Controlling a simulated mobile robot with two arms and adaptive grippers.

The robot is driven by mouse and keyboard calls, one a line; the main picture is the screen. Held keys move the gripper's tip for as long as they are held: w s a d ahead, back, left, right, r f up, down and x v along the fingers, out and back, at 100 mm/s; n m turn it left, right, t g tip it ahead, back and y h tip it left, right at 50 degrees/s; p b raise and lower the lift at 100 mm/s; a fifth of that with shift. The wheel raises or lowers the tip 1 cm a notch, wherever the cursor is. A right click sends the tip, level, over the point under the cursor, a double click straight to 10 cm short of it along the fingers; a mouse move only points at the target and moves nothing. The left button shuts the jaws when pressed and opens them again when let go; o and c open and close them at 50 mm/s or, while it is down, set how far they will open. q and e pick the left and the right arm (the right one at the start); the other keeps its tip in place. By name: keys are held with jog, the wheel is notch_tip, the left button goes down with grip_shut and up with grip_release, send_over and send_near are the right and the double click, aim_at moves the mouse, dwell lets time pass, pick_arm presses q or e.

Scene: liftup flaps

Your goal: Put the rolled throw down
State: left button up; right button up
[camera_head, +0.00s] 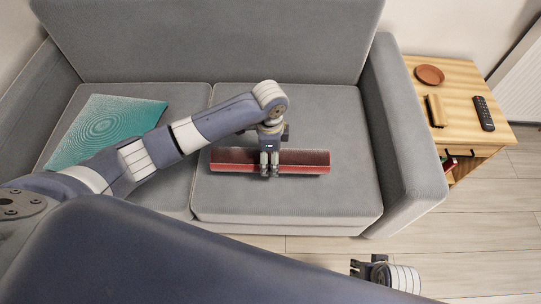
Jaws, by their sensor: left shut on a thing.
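The rolled throw (305,162) is a long red roll lying crosswise at the right seat cushion (233,197) of the grey sofa. My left gripper (269,172) points down at the middle of the roll and is shut on it. The gripper hides a short middle part of the roll. I cannot tell whether the roll rests on the cushion or hangs just above it. My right gripper (362,268) is low in the view, over the floor in front of the sofa. It is partly hidden by my own arm, and its fingers do not show clearly.
A teal patterned cushion (95,130) lies on the left seat. The sofa's right armrest (405,140) stands beside a wooden side table (460,77) holding a terracotta dish (430,74), a brown case (436,110) and a black remote (483,113). The right seat is clear around the roll.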

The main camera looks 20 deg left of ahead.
pick_arm(q)
jog(key=shift+w+a, duration=0.15)
jog(key=shift+w, duration=0.5)
jog(key=shift+w+a, duration=0.15)
jog(key=shift+w, duration=0.5)
notch_tip(320, 180, down, 3)
jog(key=shift+r+b, duration=0.1)
jog(key=shift+b, duration=0.7)
jog(key=shift+f, duration=0.4)
pick_arm(e)
jog(key=w+v, duration=0.1)
jog(key=v, duration=0.6)
jog(key=shift+w+r, duration=0.15)
jog(key=shift+w, duration=0.15)
pick_arm(q)
jog(key=o, duration=1.4)
jog(key=shift+f, duration=0.15)
